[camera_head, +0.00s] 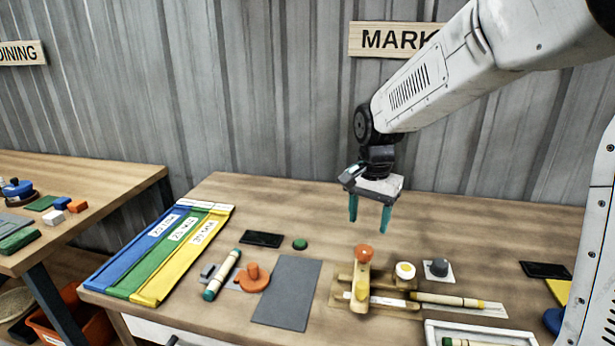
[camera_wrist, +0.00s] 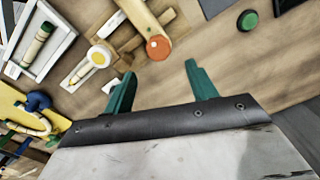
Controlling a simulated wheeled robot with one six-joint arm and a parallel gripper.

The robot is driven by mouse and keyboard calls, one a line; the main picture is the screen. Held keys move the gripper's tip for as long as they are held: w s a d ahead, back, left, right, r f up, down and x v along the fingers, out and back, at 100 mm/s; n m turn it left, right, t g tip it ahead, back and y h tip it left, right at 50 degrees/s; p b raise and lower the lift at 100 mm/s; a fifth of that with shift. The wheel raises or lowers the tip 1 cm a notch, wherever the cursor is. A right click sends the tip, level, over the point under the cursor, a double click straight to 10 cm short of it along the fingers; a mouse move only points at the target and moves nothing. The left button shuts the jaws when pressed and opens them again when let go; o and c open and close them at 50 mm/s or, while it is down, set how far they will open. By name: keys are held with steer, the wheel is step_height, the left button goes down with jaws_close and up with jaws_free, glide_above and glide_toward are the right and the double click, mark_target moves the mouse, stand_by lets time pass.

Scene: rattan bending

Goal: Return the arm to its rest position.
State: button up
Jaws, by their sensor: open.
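My arm comes in from the upper right of the head view. My gripper (camera_head: 370,218) points down above the back part of the workbench (camera_head: 330,212), with its two green fingers spread and nothing between them. In the wrist view my gripper (camera_wrist: 160,82) also shows open and empty, with bare wood ahead of the fingers. The fingers are apart from the things on the bench.
A wooden jig with an orange-knobbed lever (camera_head: 361,280) stands just in front of my gripper. A grey mat (camera_head: 287,292), coloured strips (camera_head: 160,255) and a white tray (camera_head: 480,332) lie around it. The grey wall (camera_head: 250,90) with a MARK sign (camera_head: 390,40) rises behind.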

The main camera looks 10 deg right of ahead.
steer(key=shift+n, duration=0.3)
steer(key=s+d+r+n, duration=0.1)
steer(key=s+r+n, duration=0.2)
steer(key=s, duration=1.1)
steer(key=s+d+r+n+t, duration=0.1)
steer(key=s+r+n, duration=0.2)
steer(key=s, duration=1.1)
steer(key=shift+s+d+n, duration=0.2)
steer(key=shift+d+n, duration=0.2)
steer(key=shift+n, duration=0.8)
